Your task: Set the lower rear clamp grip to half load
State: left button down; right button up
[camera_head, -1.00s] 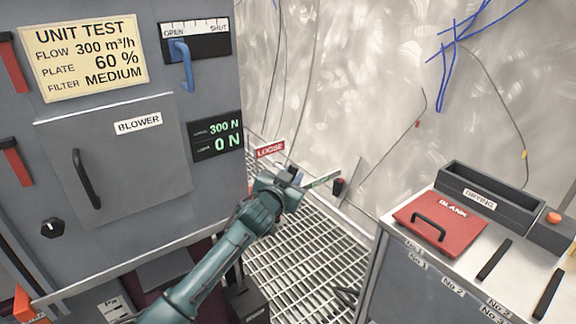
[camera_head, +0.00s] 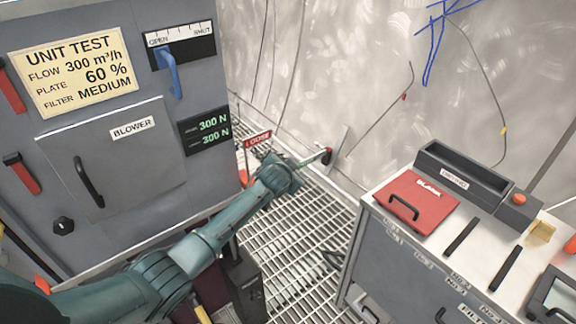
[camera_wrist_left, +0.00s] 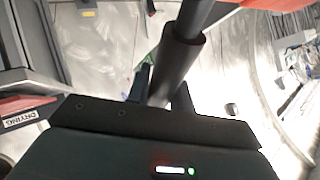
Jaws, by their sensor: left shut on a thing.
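My left gripper (camera_head: 288,180) reaches past the right side of the grey unit. In the left wrist view its two dark fingers (camera_wrist_left: 162,95) are shut around a thick black cylindrical grip (camera_wrist_left: 178,62) on a dark bar. In the head view my gripper hides this grip. A red LOOSE sign (camera_head: 258,139) stands just behind my gripper, and a green sign (camera_head: 313,159) lies to its right, its lettering unclear. The unit's dark display (camera_head: 205,131) reads 300 N on both lines. My right gripper is in neither view.
The grey unit (camera_head: 160,235) with its BLOWER door (camera_head: 110,170) fills the left. A bench with a red BLANK plate (camera_head: 425,205) and a DRYING trough (camera_head: 463,168) stands at the right. Open grating (camera_head: 310,235) lies between them.

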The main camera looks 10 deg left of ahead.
pick_arm(q)
jog(key=shift+f, duration=0.1)
jog(key=c, duration=1.2)
grip_release()
jog(key=shift+c, duration=0.2)
jog(key=shift+s+r+p, duration=0.3)
jog(key=shift+s+r, duration=0.15)
jog(key=shift+s, duration=0.1)
jog(key=p+v, duration=0.2)
jog(key=v, duration=0.9)
jog(key=shift+s+r, duration=0.15)
jog(key=shift+s, duration=0.25)
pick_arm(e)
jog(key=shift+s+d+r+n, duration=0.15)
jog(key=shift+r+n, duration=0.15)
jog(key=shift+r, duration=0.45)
